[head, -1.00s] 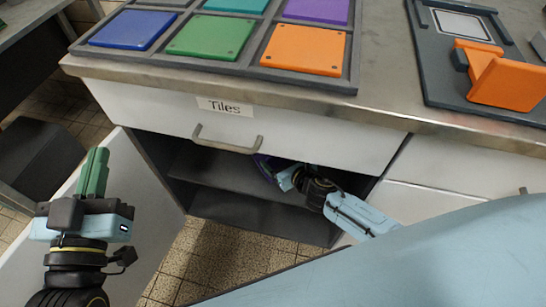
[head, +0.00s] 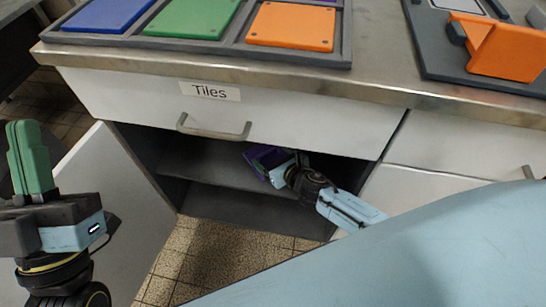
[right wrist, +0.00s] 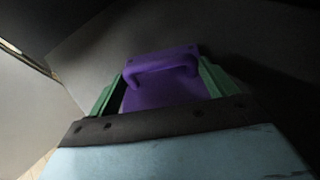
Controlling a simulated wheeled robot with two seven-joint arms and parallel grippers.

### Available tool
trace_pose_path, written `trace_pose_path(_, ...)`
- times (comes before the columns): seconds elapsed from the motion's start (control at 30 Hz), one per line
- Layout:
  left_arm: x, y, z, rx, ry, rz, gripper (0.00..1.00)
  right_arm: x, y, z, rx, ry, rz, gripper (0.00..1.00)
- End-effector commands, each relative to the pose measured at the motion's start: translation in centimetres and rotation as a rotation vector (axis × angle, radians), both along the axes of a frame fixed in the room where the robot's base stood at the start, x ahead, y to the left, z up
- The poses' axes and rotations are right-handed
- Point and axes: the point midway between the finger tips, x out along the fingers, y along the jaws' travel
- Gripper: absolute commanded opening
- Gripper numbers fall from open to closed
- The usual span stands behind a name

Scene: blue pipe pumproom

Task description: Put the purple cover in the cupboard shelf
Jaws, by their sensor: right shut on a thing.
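The purple cover (head: 262,158) is inside the open cupboard, above its middle shelf (head: 215,166). In the right wrist view the cover (right wrist: 162,90) shows its raised handle between the green fingers. My right gripper (head: 274,166) reaches into the cupboard and is shut on the cover. It also shows in the right wrist view (right wrist: 163,88). Whether the cover touches the shelf cannot be told. My left gripper (head: 30,158) is outside, at the far left in front of the open door, with its green fingers together and nothing seen between them.
The open cupboard door (head: 105,215) stands at the left. Above the opening is a shut drawer (head: 300,125) labelled Tiles, with a bar handle (head: 213,128). The worktop holds a tile tray (head: 345,40) with coloured tiles and an orange fixture (head: 503,48) at the right.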

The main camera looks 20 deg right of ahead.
Motion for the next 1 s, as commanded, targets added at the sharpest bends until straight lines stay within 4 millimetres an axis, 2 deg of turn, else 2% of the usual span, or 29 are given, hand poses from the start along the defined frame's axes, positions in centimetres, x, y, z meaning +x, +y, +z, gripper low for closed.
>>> trace_pose_path(0.23,-0.4,0.1,0.0,-0.011,-0.037,0.001,0.00,0.1,0.0,-0.3,0.001,-0.003,0.001,0.48)
trace_pose_path(0.27,-0.4,0.1,0.1,-0.012,-0.039,0.002,0.00,0.0,0.0,-0.4,0.000,0.000,0.000,0.88)
trace_pose_path(0.37,-0.3,0.1,0.1,-0.010,-0.035,0.001,0.00,0.0,0.0,-0.3,0.000,0.000,0.000,1.00)
trace_pose_path(0.73,0.0,0.0,0.2,-0.001,-0.001,-0.001,0.00,0.0,0.0,0.2,0.000,0.000,0.000,1.00)
trace_pose_path(0.87,0.8,-0.2,-0.2,0.027,0.094,-0.001,0.00,-1.8,-0.4,0.9,-0.001,0.003,0.000,1.00)
trace_pose_path(1.0,1.8,-0.5,-1.2,0.068,0.230,-0.002,0.00,-4.4,-0.8,2.0,0.001,0.004,0.001,1.00)
